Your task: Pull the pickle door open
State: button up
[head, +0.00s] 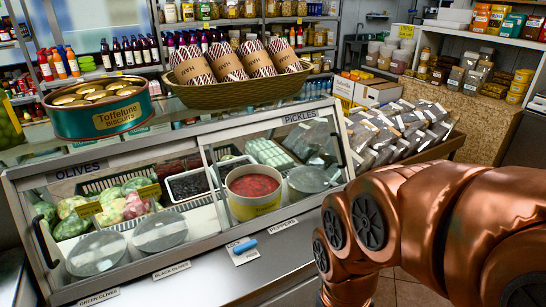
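The pickle door (230,160) is the right-hand sloping glass pane of the deli case, under the "PICKLES" label (300,117). It appears to lie flat in its frame, closed. Behind the glass are a tub of red food (254,188), a round metal lid (308,180) and trays. The left pane is under the "OLIVES" label (82,170). My copper arm is at the right, in front of the case's right end. My gripper is not in view.
A Toffelune biscuit tin (100,112) and a wicker basket of wrapped rolls (235,95) stand on top of the case. Packets fill a stand (405,130) to the right. Bottles line the back shelves. A strip of tiled floor (405,290) shows below my arm.

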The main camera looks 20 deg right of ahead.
aim_at(202, 139)
jog(key=u, duration=0.55)
jog(key=k, duration=1.3)
jog(key=z, duration=0.15)
jog(key=i, duration=0.65)
jog(key=z, duration=0.45)
jog(key=i, duration=1.2)
jog(key=u, duration=0.7)
